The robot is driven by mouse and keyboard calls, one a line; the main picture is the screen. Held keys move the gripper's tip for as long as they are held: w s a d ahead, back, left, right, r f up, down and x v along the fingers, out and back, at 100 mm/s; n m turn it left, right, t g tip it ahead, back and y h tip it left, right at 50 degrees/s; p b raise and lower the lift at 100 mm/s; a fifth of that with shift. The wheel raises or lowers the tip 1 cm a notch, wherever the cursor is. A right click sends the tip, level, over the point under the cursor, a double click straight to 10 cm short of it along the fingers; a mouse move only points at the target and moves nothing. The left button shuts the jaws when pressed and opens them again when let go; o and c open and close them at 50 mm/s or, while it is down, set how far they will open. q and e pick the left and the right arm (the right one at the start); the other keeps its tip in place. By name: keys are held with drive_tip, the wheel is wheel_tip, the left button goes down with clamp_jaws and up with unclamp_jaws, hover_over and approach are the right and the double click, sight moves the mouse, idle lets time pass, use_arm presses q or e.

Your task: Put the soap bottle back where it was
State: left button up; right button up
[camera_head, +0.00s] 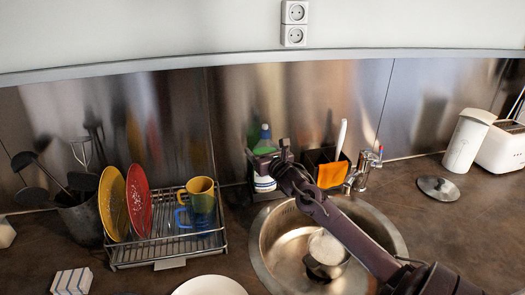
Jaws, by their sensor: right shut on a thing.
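The soap bottle (264,184) stands upright or nearly so behind the sink's left rim, against the steel backsplash. Its lower part is white with a dark band, and a green and blue top shows above my gripper. My right gripper (266,160) reaches across the sink from the lower right and is shut on the bottle, hiding its middle. I cannot tell for sure whether the bottle's base touches the counter. My left gripper is not in view.
A dark caddy (313,158) with an orange cloth and a brush stands right of the bottle, beside the tap (361,170). A dish rack (165,247) with plates and mugs is on the left. A pot sits in the sink (262,262). A lid (438,188) lies right.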

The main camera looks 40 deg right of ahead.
drive_tip(key=o, duration=1.8)
drive_tip(key=shift+f, duration=0.1)
drive_tip(key=shift+c, duration=0.2)
drive_tip(key=shift+r, duration=0.2)
drive_tip(key=shift+s+a+f, duration=0.1)
drive_tip(key=shift+s+f, duration=0.05)
drive_tip(key=shift+s, duration=0.2)
drive_tip(key=b+v, duration=0.1)
drive_tip(key=v, duration=1)
drive_tip(key=shift+s, duration=0.15)
